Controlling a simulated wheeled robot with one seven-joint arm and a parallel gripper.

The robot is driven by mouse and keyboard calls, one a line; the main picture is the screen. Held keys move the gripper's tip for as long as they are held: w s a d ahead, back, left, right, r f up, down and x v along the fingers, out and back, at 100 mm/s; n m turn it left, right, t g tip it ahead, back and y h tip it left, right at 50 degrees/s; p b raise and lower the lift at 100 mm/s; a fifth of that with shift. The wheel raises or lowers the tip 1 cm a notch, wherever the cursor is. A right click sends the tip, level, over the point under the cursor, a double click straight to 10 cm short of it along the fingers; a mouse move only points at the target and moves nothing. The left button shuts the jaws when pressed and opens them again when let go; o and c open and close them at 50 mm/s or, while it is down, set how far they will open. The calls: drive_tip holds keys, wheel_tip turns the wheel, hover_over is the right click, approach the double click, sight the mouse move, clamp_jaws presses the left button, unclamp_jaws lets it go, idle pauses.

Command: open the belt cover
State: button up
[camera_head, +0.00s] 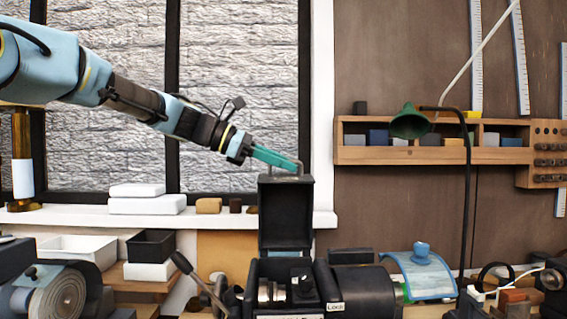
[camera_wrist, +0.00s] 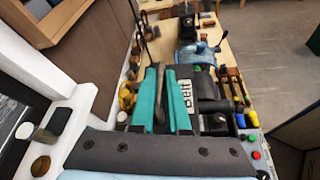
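The belt cover (camera_head: 286,218) is a black box-like lid standing upright, hinged open above the dark lathe headstock (camera_head: 290,285) in the head view. A grey bar handle (camera_head: 300,166) is at its top edge. My gripper (camera_head: 292,162) reaches in from the upper left, its teal fingers at that handle. In the wrist view the two teal fingers (camera_wrist: 162,72) lie close together with a grey bar between them, and appear closed on the handle. A white "Belt" label (camera_wrist: 185,93) shows just right of the fingers. The exact finger contact is partly hidden.
A windowsill (camera_head: 230,219) with small blocks runs behind on the left. A wooden wall shelf (camera_head: 350,155) and a green lamp (camera_head: 411,123) are at the right. A lever (camera_head: 195,280) stands left of the headstock. A blue cover with a knob (camera_head: 421,268) is to the right.

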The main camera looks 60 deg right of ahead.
drive_tip(key=shift+o, duration=0.7)
drive_tip(key=b+v, duration=0.3)
drive_tip(key=v, duration=0.7)
drive_tip(key=shift+w+a+b, duration=0.2)
drive_tip(key=shift+w+b, duration=0.1)
drive_tip(key=shift+b, duration=0.05)
drive_tip(key=shift+r, duration=0.1)
drive_tip(key=w+a+f+t+y, duration=0.2)
drive_tip(key=w+a+f+t, duration=0.3)
drive_tip(key=w+a+f, duration=0.7)
drive_tip(key=w+a+f+t+y, duration=0.1)
drive_tip(key=w+a+f+t, duration=0.3)
drive_tip(key=w+a+f, duration=0.55)
drive_tip(key=s+a+f+m+t+y+b, duration=0.1)
drive_tip(key=a+f+y, duration=0.1)
drive_tip(key=a+f, duration=0.55)
drive_tip(key=a+f+m+t+y, duration=0.1)
drive_tip(key=a+f, duration=0.4)
drive_tip(key=a, duration=0.5)
drive_tip(key=s+a+f+m+y, duration=0.1)
drive_tip(key=s+a+f, duration=0.2)
drive_tip(key=a, duration=0.5)
drive_tip(key=s+a+f+m+y, duration=0.1)
drive_tip(key=s+a+f, duration=0.3)
drive_tip(key=a, duration=0.5)
drive_tip(key=shift+s+f+m+t+y+b, duration=0.15)
drive_tip(key=shift+s+m+t+y+b, duration=0.25)
drive_tip(key=shift+m, duration=0.4)
